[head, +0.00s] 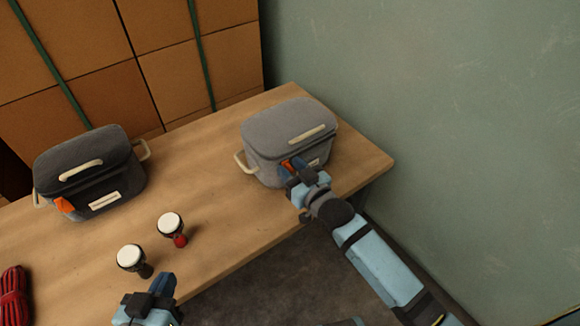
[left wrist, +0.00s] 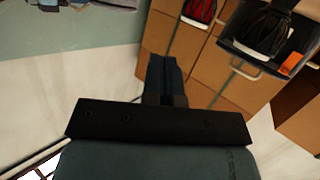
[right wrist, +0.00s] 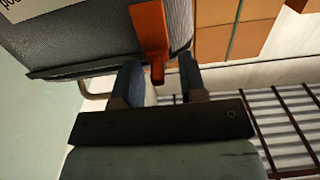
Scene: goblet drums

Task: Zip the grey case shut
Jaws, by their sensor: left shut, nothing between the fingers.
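The grey case (head: 285,135) stands at the right of the table, its lid down and a dark seam line below it. Its orange zipper pull (head: 287,164) is at the left part of the front; in the right wrist view the pull (right wrist: 151,38) hangs between my fingers. My right gripper (head: 292,168) is at the case front; its fingers (right wrist: 160,80) are apart on either side of the pull, with gaps visible. My left gripper (head: 160,287) is shut and empty near the table's front edge. How far the zip is closed cannot be told.
A dark case (head: 105,150) with an orange pull (head: 64,205) stands at the left. A red bundle (head: 14,297) lies at the left edge. Cardboard boxes (head: 170,60) are behind; a wall (head: 450,120) is right.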

